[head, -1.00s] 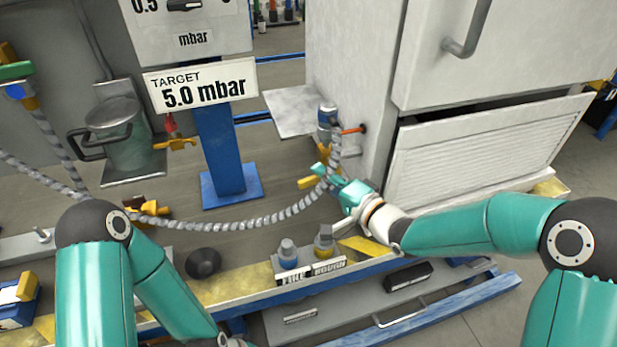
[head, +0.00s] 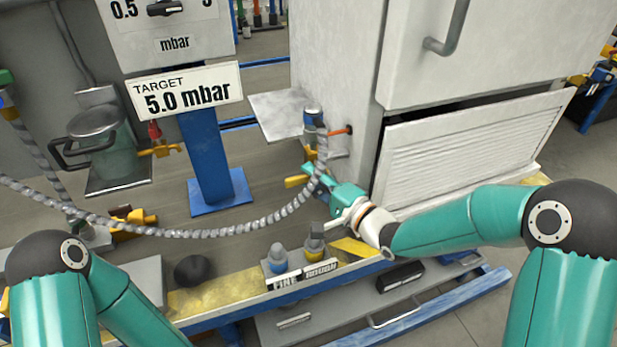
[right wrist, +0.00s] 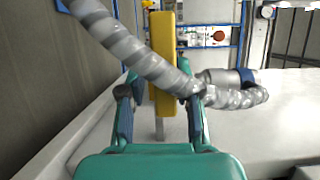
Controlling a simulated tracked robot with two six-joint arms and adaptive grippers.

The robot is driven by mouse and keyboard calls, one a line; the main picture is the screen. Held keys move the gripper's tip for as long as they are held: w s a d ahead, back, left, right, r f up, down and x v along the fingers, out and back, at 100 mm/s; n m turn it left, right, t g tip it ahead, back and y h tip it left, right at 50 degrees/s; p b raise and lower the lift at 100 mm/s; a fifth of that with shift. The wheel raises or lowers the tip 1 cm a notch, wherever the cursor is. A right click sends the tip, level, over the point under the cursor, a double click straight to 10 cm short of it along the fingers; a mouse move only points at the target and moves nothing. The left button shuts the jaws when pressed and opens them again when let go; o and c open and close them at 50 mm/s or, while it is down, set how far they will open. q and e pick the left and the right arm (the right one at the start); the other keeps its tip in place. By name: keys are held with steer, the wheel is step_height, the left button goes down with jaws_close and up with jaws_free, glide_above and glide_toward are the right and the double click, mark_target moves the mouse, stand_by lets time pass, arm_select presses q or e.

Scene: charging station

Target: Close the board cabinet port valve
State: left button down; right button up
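The cabinet (head: 345,75) is white, with a hose connector (head: 314,117) and an orange lever (head: 340,131) on its left side. A yellow handle (head: 297,181) lies just left of my right gripper (head: 318,180), below the connector. In the right wrist view, a yellow handle (right wrist: 162,55) stands upright between the two fingers of the right gripper (right wrist: 160,112). The fingers are apart, with gaps on both sides of the handle. The grey hose crosses in front and hides part of the handle.
The ribbed hose (head: 215,229) sags from the left to the connector. The FINE and ROUGH knobs (head: 278,258) stand below my right gripper. A target sign (head: 187,92) is on a blue post. A grey plate (head: 290,113) juts beside the cabinet.

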steer(key=shift+o, duration=0.8)
steer(key=shift+a+r, duration=0.1)
steer(key=shift+r, duration=0.05)
steer(key=v, duration=1.2)
